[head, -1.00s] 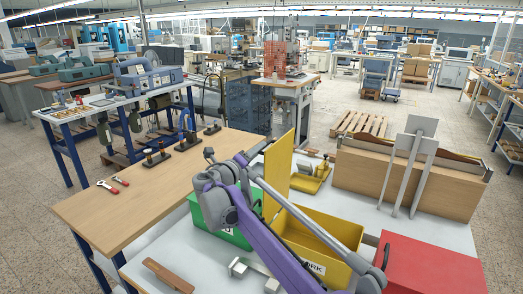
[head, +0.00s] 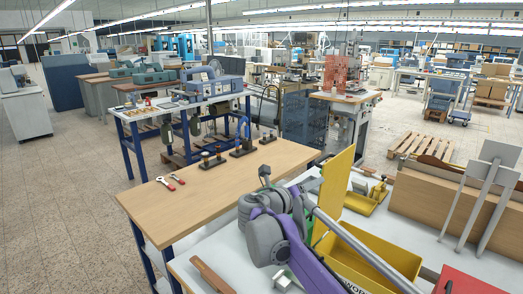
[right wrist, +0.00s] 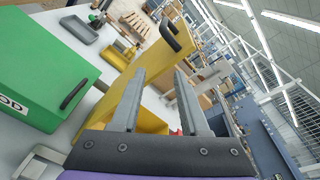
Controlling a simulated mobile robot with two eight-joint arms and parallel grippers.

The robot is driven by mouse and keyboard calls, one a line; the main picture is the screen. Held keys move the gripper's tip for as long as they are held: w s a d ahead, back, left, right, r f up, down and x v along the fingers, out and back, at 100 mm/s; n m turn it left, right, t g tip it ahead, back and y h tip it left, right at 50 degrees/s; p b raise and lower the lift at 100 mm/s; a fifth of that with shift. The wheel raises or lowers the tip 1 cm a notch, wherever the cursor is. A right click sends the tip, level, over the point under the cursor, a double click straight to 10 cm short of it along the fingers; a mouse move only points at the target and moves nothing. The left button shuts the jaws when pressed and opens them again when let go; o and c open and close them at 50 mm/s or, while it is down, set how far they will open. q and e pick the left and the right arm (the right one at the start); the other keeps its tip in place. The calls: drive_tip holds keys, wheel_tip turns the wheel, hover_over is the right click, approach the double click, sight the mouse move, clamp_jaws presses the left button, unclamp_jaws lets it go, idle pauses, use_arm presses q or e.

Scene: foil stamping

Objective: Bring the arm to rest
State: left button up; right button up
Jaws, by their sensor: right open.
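My right arm (head: 308,262), purple and grey, is bent above the work table in the head view, near the coloured bins. My right gripper (right wrist: 158,70) shows clearly in the right wrist view. Its two grey fingers stand apart with nothing held between them. The yellow bin (right wrist: 150,118) and its upright panel lie behind the fingers in that view, and the green box (right wrist: 40,75) is to their left. I cannot tell from the wrist view whether a finger touches the bin. My left gripper is not in view.
The yellow bin (head: 385,255) and a red box (head: 470,284) stand at the arm's right. A wooden strip (head: 212,275) lies on the white table. The wooden table's middle is bare.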

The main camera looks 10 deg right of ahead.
drive_tip(key=s+d+f+m+g+y, duration=0.2)
drive_tip(key=s+f+m+y, duration=0.1)
drive_tip(key=s+f+m, duration=0.5)
drive_tip(key=s+d+f+m+g+y, duration=0.2)
drive_tip(key=s+f+m, duration=0.4)
drive_tip(key=s, duration=0.4)
drive_tip(key=s+a+f+m+y, duration=0.4)
drive_tip(key=s+f+m, duration=0.3)
drive_tip(key=s+m, duration=0.2)
drive_tip(key=s+a+f+m+g+y, duration=0.1)
drive_tip(key=s+a+f+m+y, duration=0.2)
drive_tip(key=s+f+m, duration=0.4)
drive_tip(key=s+m+y, duration=0.1)
drive_tip(key=s+m, duration=0.2)
drive_tip(key=m, duration=0.1)
drive_tip(key=shift+a+f, duration=0.3)
drive_tip(key=shift+a, duration=0.1)
drive_tip(key=shift+d, duration=0.1)
